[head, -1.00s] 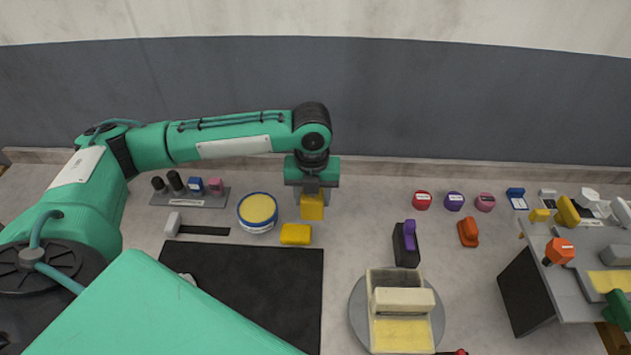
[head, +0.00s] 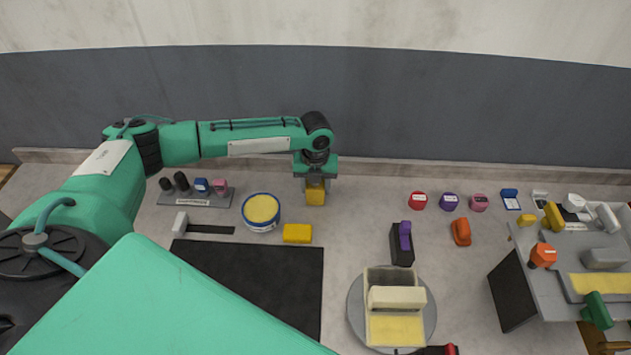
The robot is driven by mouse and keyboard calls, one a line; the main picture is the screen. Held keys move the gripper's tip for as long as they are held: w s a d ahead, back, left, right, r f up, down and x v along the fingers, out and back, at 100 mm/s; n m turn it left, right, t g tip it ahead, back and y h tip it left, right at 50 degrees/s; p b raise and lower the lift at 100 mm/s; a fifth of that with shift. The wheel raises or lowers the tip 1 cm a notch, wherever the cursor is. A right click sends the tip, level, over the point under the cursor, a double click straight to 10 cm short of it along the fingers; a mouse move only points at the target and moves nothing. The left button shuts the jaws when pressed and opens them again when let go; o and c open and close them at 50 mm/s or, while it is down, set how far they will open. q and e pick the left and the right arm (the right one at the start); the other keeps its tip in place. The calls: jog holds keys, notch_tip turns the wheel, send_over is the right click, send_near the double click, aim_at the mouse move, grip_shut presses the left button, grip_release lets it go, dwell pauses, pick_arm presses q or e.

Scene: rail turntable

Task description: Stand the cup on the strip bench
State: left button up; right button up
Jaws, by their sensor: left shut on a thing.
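My left gripper (head: 315,181) is shut on a small yellow thing (head: 315,194) near the back of the table. From above it looks boxy, and the gripper hides its top; I cannot tell for sure that it is the cup. A raised grey bench (head: 557,280) stands at the right with several things on it. A low, labelled grey strip (head: 180,201) with several small pieces lies at the back left. I cannot tell which of these is the strip bench. My right gripper is not in view.
A blue-rimmed yellow tub (head: 261,208) and a yellow block (head: 297,233) are near the held thing. A black mat (head: 290,288) lies in front. A round turntable (head: 355,312) carries a cream tray. The table between the gripper and the red round piece (head: 418,201) is clear.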

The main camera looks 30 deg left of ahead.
pick_arm(q)
jog(key=shift+f, duration=0.1)
jog(key=o, duration=1.1)
jog(key=shift+f, duration=0.1)
jog(key=shift+c, duration=0.2)
notch_tip(320, 180, up, 12)
jog(key=b, duration=0.3)
jog(key=shift+f, duration=0.2)
jog(key=shift+r+b, duration=0.3)
jog(key=shift+r, duration=0.1)
jog(key=shift+f, duration=0.1)
